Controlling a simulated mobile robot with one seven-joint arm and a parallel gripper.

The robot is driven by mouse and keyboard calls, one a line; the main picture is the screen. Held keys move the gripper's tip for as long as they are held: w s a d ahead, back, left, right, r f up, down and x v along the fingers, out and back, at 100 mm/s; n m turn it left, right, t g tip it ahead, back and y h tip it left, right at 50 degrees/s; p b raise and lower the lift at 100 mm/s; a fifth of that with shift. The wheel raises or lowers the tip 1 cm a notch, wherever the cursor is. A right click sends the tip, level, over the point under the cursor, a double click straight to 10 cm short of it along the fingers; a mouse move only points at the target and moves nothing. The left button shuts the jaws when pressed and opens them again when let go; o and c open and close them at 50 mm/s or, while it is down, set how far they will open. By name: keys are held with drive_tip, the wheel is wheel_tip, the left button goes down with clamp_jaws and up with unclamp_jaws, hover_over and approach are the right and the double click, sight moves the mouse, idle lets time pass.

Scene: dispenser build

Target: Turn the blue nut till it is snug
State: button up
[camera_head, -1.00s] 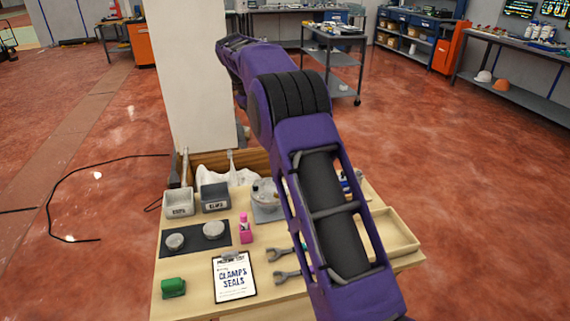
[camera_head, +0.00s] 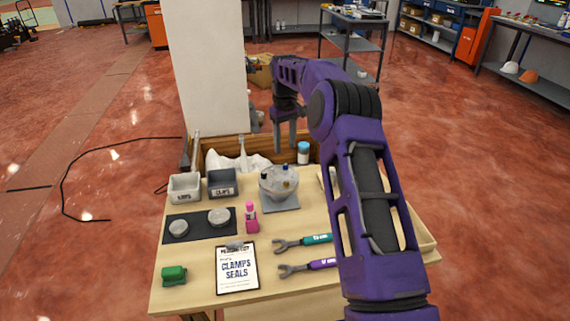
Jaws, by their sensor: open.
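A teal-handled wrench (camera_head: 317,239) and a purple-handled wrench (camera_head: 322,263) lie at the front, the purple one partly behind my arm.
Two bins (camera_head: 185,187) (camera_head: 222,183) stand at the back left. A dark mat (camera_head: 184,234) holds two round parts. A wooden tray (camera_head: 427,243) is partly hidden by my arm.

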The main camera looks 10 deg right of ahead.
sight(285, 165)
wheel_tip(285, 165, down, 7)
drive_tip(key=shift+f+b, duration=0.1)
drive_tip(key=shift+b, duration=0.2)
clamp_jaws()
idle(0.3)
